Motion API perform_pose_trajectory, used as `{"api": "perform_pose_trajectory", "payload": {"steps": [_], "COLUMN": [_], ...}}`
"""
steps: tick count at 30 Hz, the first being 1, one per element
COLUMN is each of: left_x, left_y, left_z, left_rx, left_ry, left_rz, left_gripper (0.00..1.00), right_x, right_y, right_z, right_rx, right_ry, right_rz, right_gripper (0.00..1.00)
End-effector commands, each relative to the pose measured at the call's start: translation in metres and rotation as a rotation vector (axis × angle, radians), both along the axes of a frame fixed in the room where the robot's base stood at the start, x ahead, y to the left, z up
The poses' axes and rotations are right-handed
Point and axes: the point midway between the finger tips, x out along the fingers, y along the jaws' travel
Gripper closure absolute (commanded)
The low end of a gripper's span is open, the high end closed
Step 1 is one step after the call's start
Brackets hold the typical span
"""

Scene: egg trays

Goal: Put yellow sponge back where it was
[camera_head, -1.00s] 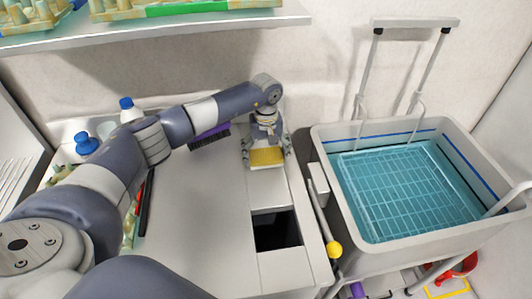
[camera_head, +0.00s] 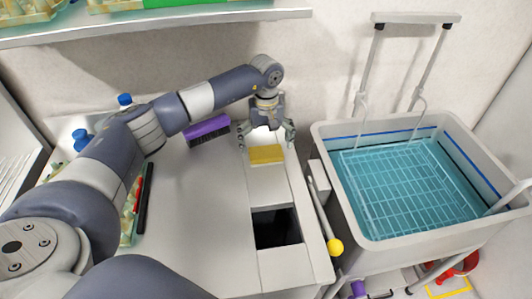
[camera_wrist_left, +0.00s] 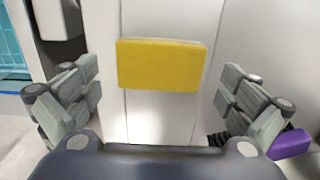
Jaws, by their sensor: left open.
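The yellow sponge (camera_head: 266,154) lies flat on the white counter (camera_head: 200,215), behind the dark square opening. My left gripper (camera_head: 266,138) is open and empty, above and just behind the sponge. In the left wrist view the sponge (camera_wrist_left: 161,65) lies beyond the gap between the two spread fingers (camera_wrist_left: 160,110), and neither finger touches it. My right gripper is in neither current view.
A purple brush (camera_head: 207,129) lies left of the gripper. The dark opening (camera_head: 277,228) is in front of the sponge. A grey tub (camera_head: 322,150) with blue liquid and a wire rack stands right. Blue-capped bottles (camera_head: 82,140) stand left. A shelf (camera_head: 180,20) overhangs the back.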

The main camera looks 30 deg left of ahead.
Motion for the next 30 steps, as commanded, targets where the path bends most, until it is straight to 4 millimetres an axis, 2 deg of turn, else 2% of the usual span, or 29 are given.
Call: {"api": "perform_pose_trajectory", "payload": {"steps": [1, 6, 12, 18, 30], "left_x": [0.002, 0.001, 0.001, 0.0, 0.0], "left_y": [0.0, 0.0, 0.0, 0.0, 0.0], "left_z": [0.01, 0.047, 0.076, 0.085, 0.085], "left_rx": [0.0, 0.0, 0.0, 0.001, 0.0], "left_ry": [-0.007, -0.006, -0.003, -0.001, 0.0], "left_rz": [-0.001, 0.0, -0.001, -0.001, -0.001], "left_gripper": [0.0, 0.0, 0.0, 0.0, 0.0], "right_x": [0.0, 0.0, 0.0, 0.0, 0.0], "right_y": [0.0, 0.0, 0.0, -0.001, -0.002], "right_z": [-0.009, -0.021, -0.028, -0.029, -0.028], "right_rx": [0.0, 0.0, -0.001, -0.001, -0.002], "right_ry": [0.0, 0.0, 0.0, 0.0, 0.0], "right_rz": [0.0, 0.0, 0.0, 0.0, 0.001], "right_gripper": [0.6, 0.6, 0.6, 0.6, 0.6]}}
